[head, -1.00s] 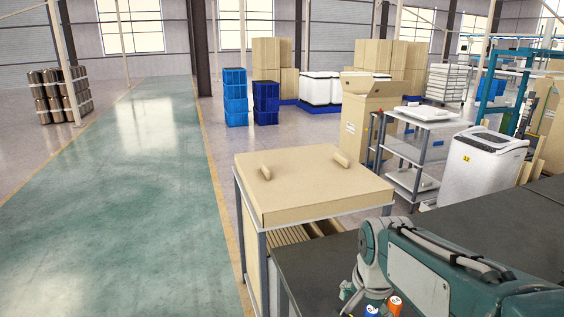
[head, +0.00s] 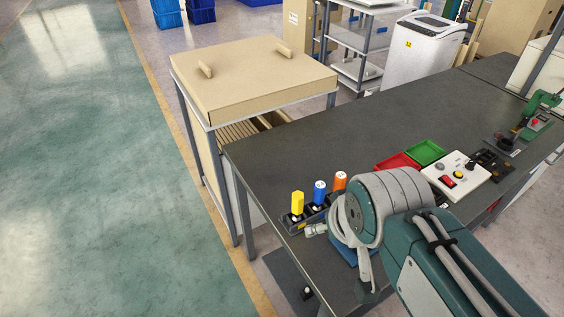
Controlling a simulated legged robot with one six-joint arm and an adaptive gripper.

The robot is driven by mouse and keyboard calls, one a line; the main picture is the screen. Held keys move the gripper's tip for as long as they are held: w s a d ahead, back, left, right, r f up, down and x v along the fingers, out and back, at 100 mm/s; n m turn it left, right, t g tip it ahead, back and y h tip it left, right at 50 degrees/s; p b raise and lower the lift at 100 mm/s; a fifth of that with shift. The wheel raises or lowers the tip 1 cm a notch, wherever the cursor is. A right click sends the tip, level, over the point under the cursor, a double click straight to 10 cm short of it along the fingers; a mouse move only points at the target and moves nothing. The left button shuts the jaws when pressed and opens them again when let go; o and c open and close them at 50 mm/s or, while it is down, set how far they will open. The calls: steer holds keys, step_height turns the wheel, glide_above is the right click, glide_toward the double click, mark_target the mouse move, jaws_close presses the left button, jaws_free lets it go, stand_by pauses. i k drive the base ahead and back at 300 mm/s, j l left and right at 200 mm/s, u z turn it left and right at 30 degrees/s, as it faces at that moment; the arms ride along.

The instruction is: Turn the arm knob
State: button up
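A white control panel (head: 436,185) lies on the dark workbench at the right. My teal and grey arm reaches in from the lower right. Its rounded grey joint is in front of the bench, to the left of the panel in the picture. I cannot make out my gripper's fingers. Nothing of mine visibly touches the panel.
The dark workbench (head: 300,140) has a red tray (head: 392,162) and a green tray (head: 425,152) beside the panel. A rack holds yellow (head: 297,203), blue (head: 319,192) and orange (head: 340,181) items. A green clamp-like device (head: 540,103) stands far right. Clear floor lies left.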

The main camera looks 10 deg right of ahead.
mark_target(525, 120)
steer(key=k+l+z, duration=0.35)
steer(key=l, duration=0.3)
steer(key=k+l+z, duration=0.15)
steer(key=l, duration=0.2)
steer(key=i+l+z, duration=0.15)
steer(key=z, duration=0.3)
steer(key=i+l+z, duration=0.1)
steer(key=z, duration=0.35)
